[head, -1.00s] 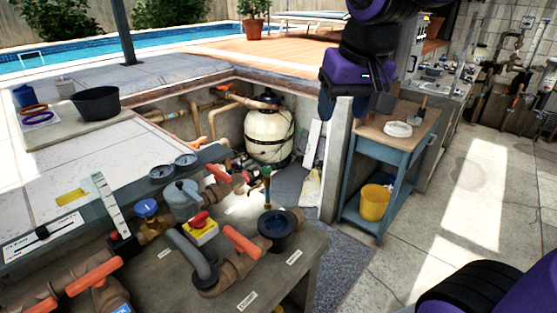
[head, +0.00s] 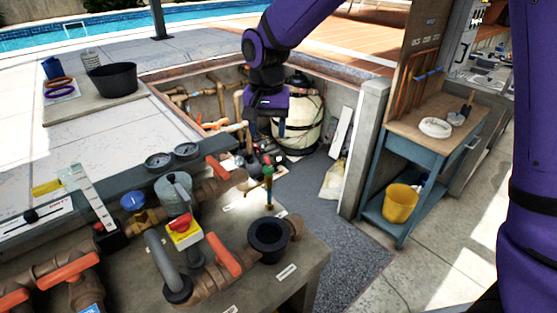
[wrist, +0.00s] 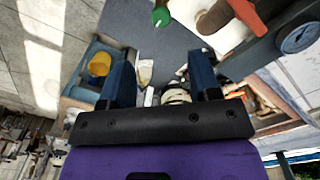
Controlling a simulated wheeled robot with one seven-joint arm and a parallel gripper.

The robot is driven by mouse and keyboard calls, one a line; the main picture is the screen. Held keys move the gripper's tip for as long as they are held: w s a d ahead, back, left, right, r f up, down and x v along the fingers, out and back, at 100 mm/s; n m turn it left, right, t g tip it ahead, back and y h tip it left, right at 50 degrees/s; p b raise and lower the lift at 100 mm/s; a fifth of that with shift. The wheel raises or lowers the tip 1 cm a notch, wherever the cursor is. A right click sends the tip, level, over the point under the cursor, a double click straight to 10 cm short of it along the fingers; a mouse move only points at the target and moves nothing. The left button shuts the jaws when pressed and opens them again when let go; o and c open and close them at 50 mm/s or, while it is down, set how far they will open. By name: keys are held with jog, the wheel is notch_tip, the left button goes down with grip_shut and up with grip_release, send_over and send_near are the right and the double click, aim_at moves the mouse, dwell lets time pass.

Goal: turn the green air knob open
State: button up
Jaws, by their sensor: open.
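The green air knob (head: 268,171) sits on top of a thin upright brass-coloured stem near the far edge of the grey bench. How far the knob is turned is too small to tell.
Orange-handled valves (head: 223,254), a red knob on a yellow box (head: 183,229) and a black cup-like fitting (head: 268,240) crowd the bench. A cream tank (head: 303,120) stands in the pit behind. A blue cart (head: 382,165) with a yellow bucket (head: 399,203) stands right.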

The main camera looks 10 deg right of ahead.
aim_at(268, 168)
notch_tip(268, 168, down, 11)
jog(key=shift+w+f, duration=0.1)
jog(key=shift+w, duration=0.05)
dwell(0.4)
jog(key=c, duration=0.9)
